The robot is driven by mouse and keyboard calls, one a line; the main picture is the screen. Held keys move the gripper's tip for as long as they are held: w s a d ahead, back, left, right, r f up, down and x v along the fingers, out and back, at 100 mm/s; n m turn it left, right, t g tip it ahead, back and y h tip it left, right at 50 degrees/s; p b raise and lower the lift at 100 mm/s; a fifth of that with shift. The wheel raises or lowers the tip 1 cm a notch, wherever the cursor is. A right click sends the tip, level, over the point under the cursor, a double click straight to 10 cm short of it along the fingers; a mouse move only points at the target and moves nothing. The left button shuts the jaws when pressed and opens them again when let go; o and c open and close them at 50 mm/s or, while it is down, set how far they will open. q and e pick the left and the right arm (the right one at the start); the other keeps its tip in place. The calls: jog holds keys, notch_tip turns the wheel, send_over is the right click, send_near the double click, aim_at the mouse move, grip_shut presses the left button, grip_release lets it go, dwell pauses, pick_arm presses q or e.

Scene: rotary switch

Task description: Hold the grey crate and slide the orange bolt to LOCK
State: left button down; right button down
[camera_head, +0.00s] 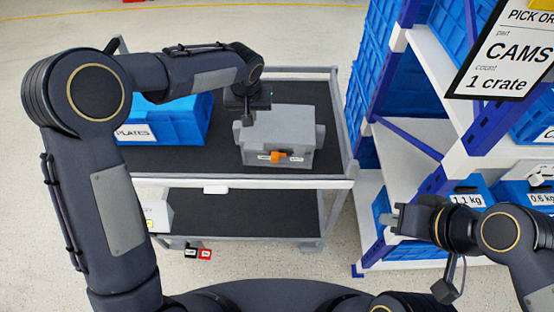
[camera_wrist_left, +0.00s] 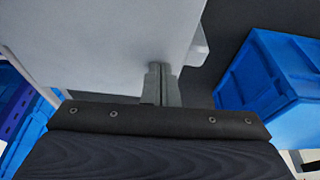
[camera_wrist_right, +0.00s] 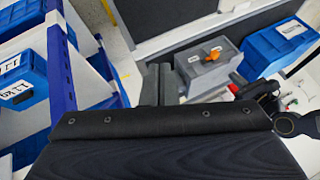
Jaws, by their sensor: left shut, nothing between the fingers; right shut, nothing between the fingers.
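The grey crate (camera_head: 282,130) stands on the dark top shelf of a cart. An orange bolt (camera_head: 279,156) sits on its front face between two small white labels too small to read. The crate and bolt (camera_wrist_right: 212,55) also show in the right wrist view. My left gripper (camera_head: 246,120) is shut and empty at the crate's top left. In the left wrist view its fingers (camera_wrist_left: 160,86) are close over the pale grey crate surface (camera_wrist_left: 100,45); I cannot tell if they touch. My right gripper (camera_head: 388,218) is shut and empty, right of the cart and apart from the crate.
A blue PLATES crate (camera_head: 180,122) stands left of the grey crate, partly behind my left arm. The cart (camera_head: 250,181) has a raised rail and a lower shelf. A rack (camera_head: 425,150) with blue crates and a hanging sign (camera_head: 508,50) stands at the right.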

dwell(0.3)
jog(key=c, duration=1.8)
grip_release()
jog(key=shift+f, duration=0.15)
jog(key=shift+o, duration=1)
jog(key=shift+a+f+n+g, duration=0.1)
jog(key=shift+f+n+g, duration=0.2)
jog(key=shift+o, duration=1.2)
notch_tip(320, 180, down, 7)
jog(key=w+n+g+h, duration=0.2)
jog(key=n+g+h, duration=0.1)
jog(key=n, duration=0.5)
jog(key=shift+g+h, duration=0.4)
jog(key=shift+h, duration=0.4)
jog(key=n+t, duration=1.5)
jog(key=n, duration=1.3)
send_near(275, 161)
jog(key=shift+w+f, duration=0.15)
jog(key=shift+w, duration=1.15)
jog(key=shift+w+f, duration=0.2)
jog(key=shift+w, duration=1.05)
jog(key=shift+w+f, duration=0.15)
jog(key=shift+w, duration=1.15)
jog(key=shift+c, duration=0.2)
